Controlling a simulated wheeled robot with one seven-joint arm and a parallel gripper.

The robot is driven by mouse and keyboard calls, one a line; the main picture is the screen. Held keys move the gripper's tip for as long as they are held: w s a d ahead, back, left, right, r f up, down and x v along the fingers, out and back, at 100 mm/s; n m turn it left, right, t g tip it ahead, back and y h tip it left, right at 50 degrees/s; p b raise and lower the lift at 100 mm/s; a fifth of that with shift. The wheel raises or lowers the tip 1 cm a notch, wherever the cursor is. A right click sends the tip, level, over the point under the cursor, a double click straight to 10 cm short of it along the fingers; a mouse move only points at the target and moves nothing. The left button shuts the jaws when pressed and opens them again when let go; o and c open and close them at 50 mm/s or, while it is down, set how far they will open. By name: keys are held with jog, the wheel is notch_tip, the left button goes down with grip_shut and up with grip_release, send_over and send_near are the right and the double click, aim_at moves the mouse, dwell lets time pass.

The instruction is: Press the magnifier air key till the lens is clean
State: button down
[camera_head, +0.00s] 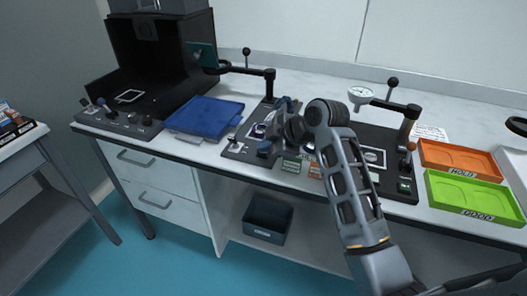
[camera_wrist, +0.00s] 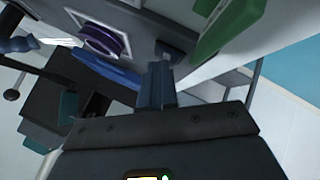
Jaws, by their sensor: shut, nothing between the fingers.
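The magnifier station is a dark panel (camera_head: 236,151) in the middle of the bench. A post at its back carries a black arm (camera_head: 245,71) with a ring-shaped magnifier (camera_head: 222,67) at its left end. My gripper (camera_head: 268,150) is low over this panel; its fingers are small and partly hidden there. In the wrist view my gripper (camera_wrist: 158,68) is shut and empty. A small dark key-like part (camera_wrist: 172,52) lies just beyond the fingertips; I cannot tell whether they touch it. A purple round disc (camera_wrist: 103,42) in a pale square mount is left of the fingers. The lens's cleanness cannot be told.
A blue tray (camera_head: 205,116) lies left of the panel. A dial gauge (camera_head: 360,94) on a stand is to the right, behind my arm. An orange tray (camera_head: 462,151) and a green tray (camera_head: 470,178) stand farther right. A dark bin (camera_head: 268,218) is below the bench.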

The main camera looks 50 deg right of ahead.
aim_at(266, 155)
jog(key=shift+r+p, duration=0.8)
jog(key=shift+r, duration=0.05)
notch_tip(266, 155, up, 5)
jog(key=p, duration=0.4)
dwell(0.8)
